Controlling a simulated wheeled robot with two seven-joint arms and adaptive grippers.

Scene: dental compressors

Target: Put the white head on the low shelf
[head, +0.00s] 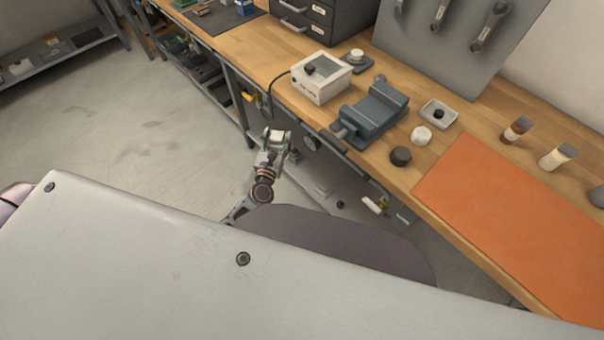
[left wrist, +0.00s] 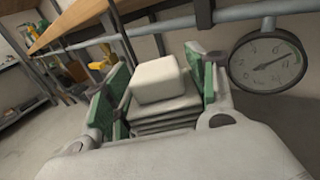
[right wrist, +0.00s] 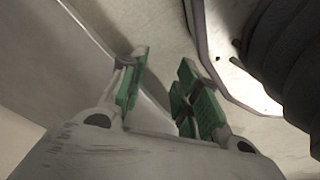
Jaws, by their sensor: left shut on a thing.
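The white head (left wrist: 158,90) is a pale block with ribbed grey sides. My left gripper (left wrist: 155,80) is shut on it, with green pads on both sides of it. In the head view my left gripper (head: 275,138) is out over the floor beside the bench's front edge, and the head's pale top (head: 278,134) shows between its fingers. A low grey surface under the bench (head: 322,184), partly hidden by my arm and the bench, looks like the low shelf. My right gripper (right wrist: 162,72) is open and empty; it is not in the head view.
A round gauge (left wrist: 268,60) is close to the right of my left gripper. The wooden bench (head: 260,60) bears a white box (head: 322,85), a grey vise (head: 372,112) and an orange mat (head: 510,220). A bench leg (head: 238,100) stands nearby. Open floor (head: 120,130) lies to the left.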

